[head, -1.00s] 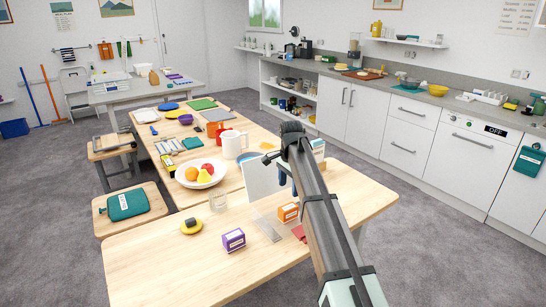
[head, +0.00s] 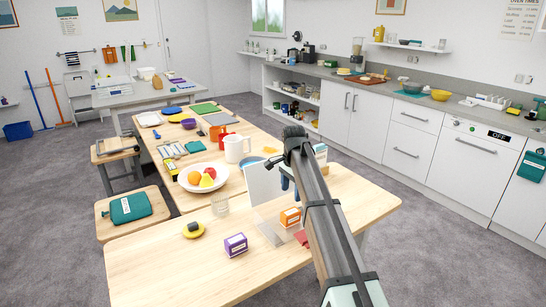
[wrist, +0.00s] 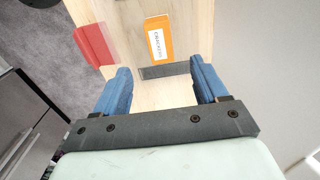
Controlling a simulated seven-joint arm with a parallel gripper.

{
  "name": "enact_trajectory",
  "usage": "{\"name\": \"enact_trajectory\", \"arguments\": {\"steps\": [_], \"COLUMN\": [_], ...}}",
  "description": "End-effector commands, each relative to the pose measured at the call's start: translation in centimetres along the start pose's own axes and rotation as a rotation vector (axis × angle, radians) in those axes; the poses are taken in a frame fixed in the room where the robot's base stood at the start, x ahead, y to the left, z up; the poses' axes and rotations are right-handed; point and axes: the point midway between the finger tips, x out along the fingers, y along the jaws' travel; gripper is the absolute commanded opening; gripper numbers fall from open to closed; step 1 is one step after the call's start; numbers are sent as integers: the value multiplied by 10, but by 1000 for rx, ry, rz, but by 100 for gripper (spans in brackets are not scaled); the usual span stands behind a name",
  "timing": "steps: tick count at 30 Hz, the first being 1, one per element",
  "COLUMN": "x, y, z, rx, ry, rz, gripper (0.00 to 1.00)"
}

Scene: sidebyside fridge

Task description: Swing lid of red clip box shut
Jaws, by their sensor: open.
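The red clip box (head: 301,237) shows only in part in the head view, beside my arm near the front of the wooden table; my arm hides the rest. In the wrist view a red piece (wrist: 92,45) lies at the upper left, with a paler, see-through part along its right side. I cannot tell how far its lid stands open. My gripper (wrist: 160,82) is open and empty, its blue fingers apart over the table. The red piece is ahead and left of the left finger, with a gap between them. In the head view the fingers (head: 287,184) are mostly hidden.
An orange crackers box (wrist: 158,38) stands ahead of the fingers, with a dark grey strip (wrist: 163,71) nearer. The table's front left is clear.

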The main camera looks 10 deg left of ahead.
Motion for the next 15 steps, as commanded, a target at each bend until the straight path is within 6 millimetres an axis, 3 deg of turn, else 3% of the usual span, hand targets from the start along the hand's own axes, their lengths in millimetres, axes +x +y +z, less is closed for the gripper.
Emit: {"name": "enact_trajectory", "arguments": {"steps": [5,8,15], "x": [-12,-33,-102], "y": [1,-7,-52], "z": [-4,-11,-40], "rx": [5,9,17], "ry": [6,15,41], "rz": [-13,-34,-89], "gripper": [72,72,72]}}
